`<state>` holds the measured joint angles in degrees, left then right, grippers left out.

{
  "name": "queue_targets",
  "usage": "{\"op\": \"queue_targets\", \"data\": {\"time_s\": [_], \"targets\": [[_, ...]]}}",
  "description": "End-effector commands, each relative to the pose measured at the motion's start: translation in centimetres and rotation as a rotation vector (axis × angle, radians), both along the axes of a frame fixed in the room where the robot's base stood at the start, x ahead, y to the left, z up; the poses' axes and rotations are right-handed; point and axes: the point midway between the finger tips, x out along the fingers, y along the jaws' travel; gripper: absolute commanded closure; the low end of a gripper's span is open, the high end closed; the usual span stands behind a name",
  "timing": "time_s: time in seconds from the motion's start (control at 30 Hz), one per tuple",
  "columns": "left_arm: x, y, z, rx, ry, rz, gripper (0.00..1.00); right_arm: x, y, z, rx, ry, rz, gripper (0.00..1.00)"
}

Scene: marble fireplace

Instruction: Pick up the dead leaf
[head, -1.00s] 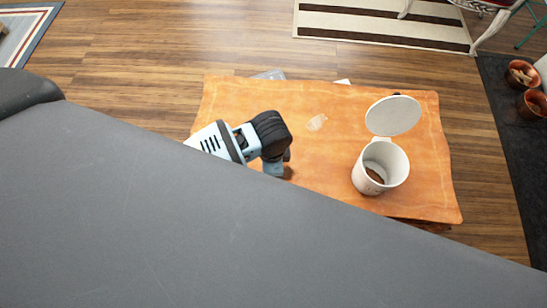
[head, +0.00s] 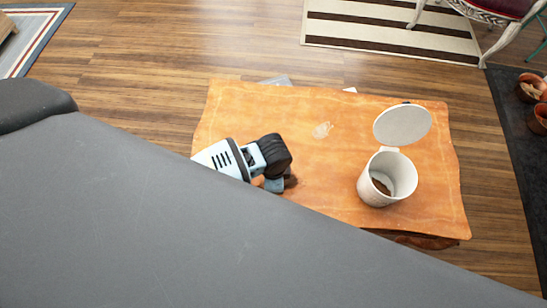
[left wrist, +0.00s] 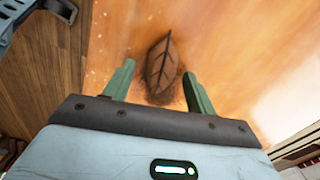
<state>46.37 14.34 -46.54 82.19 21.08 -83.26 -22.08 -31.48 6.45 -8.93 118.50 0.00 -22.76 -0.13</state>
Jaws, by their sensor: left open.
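The brown dead leaf (left wrist: 162,68), with dark veins, lies on the orange surface in the left wrist view. It sits between and slightly beyond the two green fingers of my left gripper (left wrist: 158,88). The fingers are apart, and neither appears to touch the leaf. In the head view my left gripper (head: 280,184) is low over the left front part of the orange-topped table (head: 330,170). The leaf is largely or wholly hidden there by the gripper. My right gripper is not in view.
A white canister (head: 372,192) with its round lid (head: 402,125) raised stands on the table's right side, with brown matter inside. A small pale patch (head: 322,130) lies near the table's middle. A grey surface fills the head view's lower left. Copper pots (head: 538,119) stand far right.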

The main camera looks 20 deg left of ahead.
Motion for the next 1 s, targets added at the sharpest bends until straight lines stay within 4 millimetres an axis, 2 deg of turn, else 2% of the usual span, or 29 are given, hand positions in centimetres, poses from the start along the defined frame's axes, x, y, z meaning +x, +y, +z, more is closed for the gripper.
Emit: {"op": "queue_targets", "data": {"time_s": [0.17,0.53,0.83,1.0], "targets": [[0.04,-0.01,0.06,0.000,-0.001,0.000,0.44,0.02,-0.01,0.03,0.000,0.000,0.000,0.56],[0.04,-0.01,0.07,0.000,-0.001,0.000,0.91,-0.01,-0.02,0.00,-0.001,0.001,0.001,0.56],[0.04,0.00,0.13,0.000,-0.001,0.000,0.92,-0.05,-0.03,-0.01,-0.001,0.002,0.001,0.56],[0.08,-0.01,0.86,0.000,-0.002,0.000,0.92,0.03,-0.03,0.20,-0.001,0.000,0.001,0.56]]}}
